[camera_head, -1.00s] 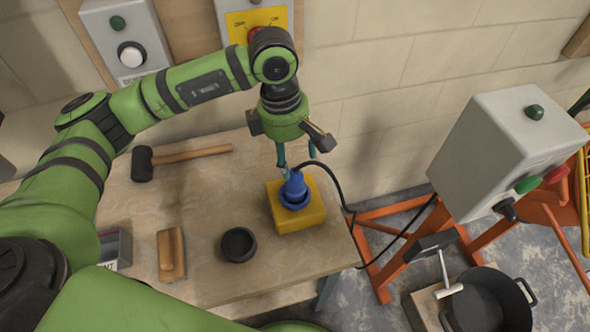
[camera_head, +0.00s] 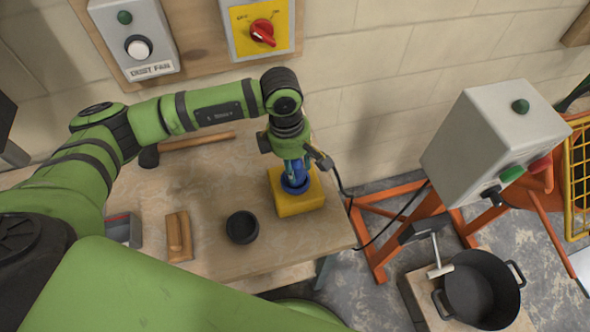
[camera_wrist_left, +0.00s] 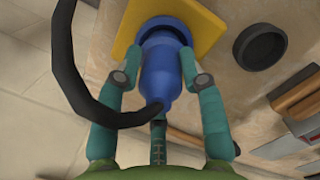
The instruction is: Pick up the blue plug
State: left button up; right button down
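The blue plug (camera_wrist_left: 158,75) stands in the yellow block (camera_head: 299,207) near the right end of the workbench, with a black cable curving from its top. My left gripper (camera_head: 295,178) points down over it. In the left wrist view the teal fingers (camera_wrist_left: 163,58) are on either side of the plug's body, very near its surface. Whether they press on it cannot be told. In the head view the gripper hides most of the plug, and only its blue lower ring shows on the block. My right gripper is out of view.
A black cup (camera_head: 242,228), a wooden float (camera_head: 178,236) and a hammer (camera_head: 197,141) lie on the workbench (camera_head: 215,190). The wall with switch boxes is behind. A grey control box (camera_head: 490,145) on an orange frame and a black pot (camera_head: 482,290) are at right.

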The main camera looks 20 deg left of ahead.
pick_arm(q)
jog(key=shift+s+d, duration=0.1)
jog(key=shift+d, duration=0.05)
jog(key=shift+d, duration=0.1)
